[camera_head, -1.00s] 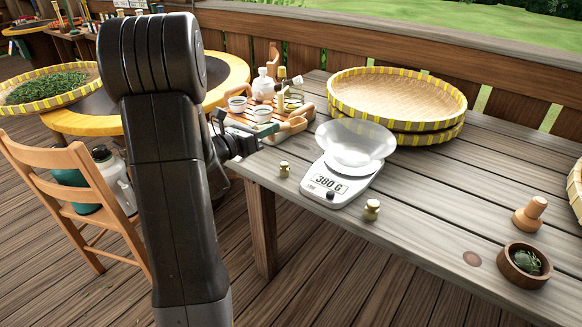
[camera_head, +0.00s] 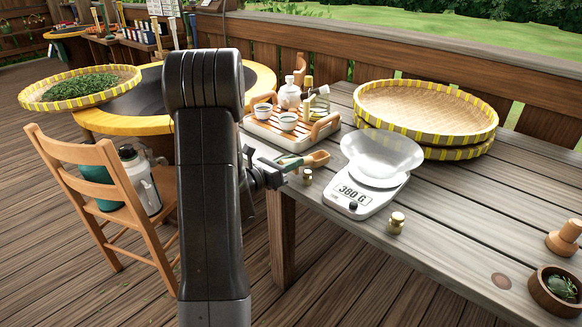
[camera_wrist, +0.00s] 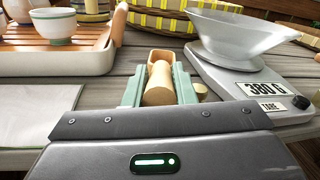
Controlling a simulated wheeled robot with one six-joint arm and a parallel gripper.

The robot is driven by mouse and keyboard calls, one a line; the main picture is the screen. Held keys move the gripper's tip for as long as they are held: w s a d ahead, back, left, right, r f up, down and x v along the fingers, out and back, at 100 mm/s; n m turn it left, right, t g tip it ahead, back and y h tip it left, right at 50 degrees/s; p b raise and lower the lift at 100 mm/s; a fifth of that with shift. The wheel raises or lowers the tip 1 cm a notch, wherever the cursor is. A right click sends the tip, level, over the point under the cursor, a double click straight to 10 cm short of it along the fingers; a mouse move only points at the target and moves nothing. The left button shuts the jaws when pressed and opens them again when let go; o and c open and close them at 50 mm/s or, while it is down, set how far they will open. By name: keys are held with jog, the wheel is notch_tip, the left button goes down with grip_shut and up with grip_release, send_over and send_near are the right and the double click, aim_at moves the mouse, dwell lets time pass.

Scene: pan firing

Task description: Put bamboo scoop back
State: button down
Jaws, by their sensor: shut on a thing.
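The bamboo scoop (camera_head: 316,159) is a light wooden scoop with a rounded handle. My gripper (camera_head: 280,168) is shut on its handle, at the near left edge of the grey table, between the tea tray and the scale. In the wrist view the scoop (camera_wrist: 159,82) points away from me between the green fingers of my gripper (camera_wrist: 159,88). The scoop's open end shows beyond the handle. Whether the scoop touches the table I cannot tell.
The tea tray (camera_head: 258,131) with cups and a white bottle stands behind the gripper. The scale (camera_head: 361,196) reads 380 G and carries a clear bowl (camera_head: 381,155). Small brass weights (camera_head: 396,223) stand near the table edge. Stacked bamboo trays (camera_head: 425,108) lie at the back.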

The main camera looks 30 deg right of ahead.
jog(key=shift+f, duration=0.4)
jog(key=shift+f+b, duration=0.3)
jog(key=shift+b, duration=0.05)
jog(key=c, duration=1.2)
grip_release()
jog(key=shift+r, duration=0.1)
jog(key=shift+p, duration=0.4)
jog(key=v, duration=1.3)
jog(key=shift+s+a+p, duration=0.25)
jog(key=shift+a+p, duration=0.1)
jog(key=shift+p, duration=0.05)
